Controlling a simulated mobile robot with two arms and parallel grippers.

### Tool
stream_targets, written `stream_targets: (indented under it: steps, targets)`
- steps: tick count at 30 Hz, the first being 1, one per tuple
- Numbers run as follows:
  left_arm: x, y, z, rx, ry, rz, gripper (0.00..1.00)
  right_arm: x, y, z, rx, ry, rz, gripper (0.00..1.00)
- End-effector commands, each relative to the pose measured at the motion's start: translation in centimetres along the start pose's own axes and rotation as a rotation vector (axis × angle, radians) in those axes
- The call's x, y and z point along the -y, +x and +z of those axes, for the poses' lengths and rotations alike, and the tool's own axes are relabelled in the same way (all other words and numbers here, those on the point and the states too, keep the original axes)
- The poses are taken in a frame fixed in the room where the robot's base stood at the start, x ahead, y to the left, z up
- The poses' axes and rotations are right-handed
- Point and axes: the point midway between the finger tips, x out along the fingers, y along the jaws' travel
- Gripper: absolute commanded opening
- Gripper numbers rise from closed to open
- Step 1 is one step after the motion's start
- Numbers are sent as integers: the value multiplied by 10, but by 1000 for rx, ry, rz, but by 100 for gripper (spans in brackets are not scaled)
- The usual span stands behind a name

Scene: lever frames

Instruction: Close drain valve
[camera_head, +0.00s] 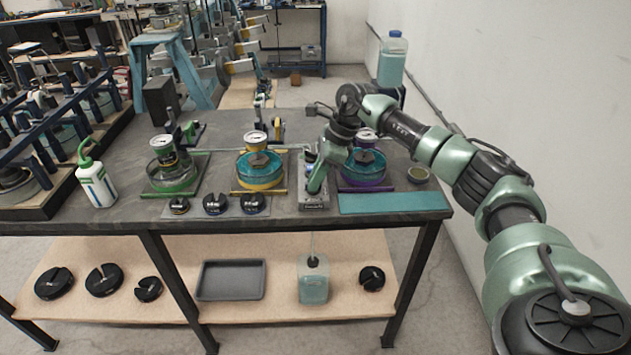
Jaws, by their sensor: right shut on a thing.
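My right arm reaches in from the right, and my right gripper (314,186) points down at a small grey metal block (314,205) near the table's front edge, between the yellow and purple stations. This block looks like the drain valve. A thin tube runs down below it to a bottle of pale teal liquid (313,280) on the lower shelf. My right gripper is shut on a part at the top of the block, likely the valve's handle. The fingers and wrist hide that part, so its angle cannot be told. My left gripper is not in view.
Dishes with gauges stand in green (173,172), yellow (259,170) and purple (362,168) frames. Slotted black weights (215,204) lie along the front edge. A white wall bounds the right.

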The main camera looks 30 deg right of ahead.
Motion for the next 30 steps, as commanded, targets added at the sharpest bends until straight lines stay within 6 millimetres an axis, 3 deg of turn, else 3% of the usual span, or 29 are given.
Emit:
stream_targets:
  steps: [14,15,17,26,30]
  targets:
    - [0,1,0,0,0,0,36,1,-2,0,1,-15,1,0]
    - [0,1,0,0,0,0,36,1,-2,0,1,-15,1,17]
    - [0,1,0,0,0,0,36,1,-2,0,1,-14,2,33]
    - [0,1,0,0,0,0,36,1,-1,0,0,-13,3,33]
    - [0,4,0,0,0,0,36,2,-11,0,1,-13,1,33]
